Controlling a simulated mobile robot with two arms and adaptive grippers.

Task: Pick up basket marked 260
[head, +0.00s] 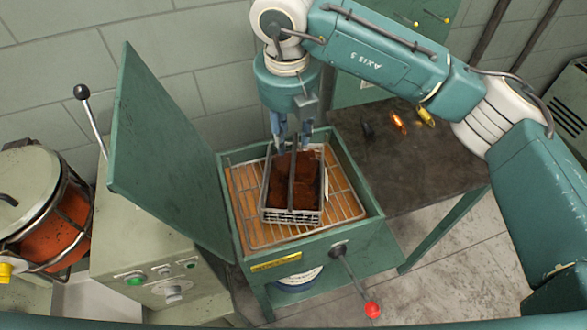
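A wire basket (268,206) with a dark upright handle bar (292,180) across its middle holds reddish-brown lumps. It sits on a wire rack inside an open green box. No number is readable on it. My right gripper (291,148) reaches down from above, its blue-grey fingers apart over the back part of the basket. The top of the handle bar stands between the fingers, and no clear contact shows. My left gripper is not in view.
The green box (230,160) has its lid (155,150) raised at left and a red-knobbed lever (372,310) in front. A dark table (420,165) with small metal pieces stands right. A control cabinet (150,255) and orange drum (50,235) stand left.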

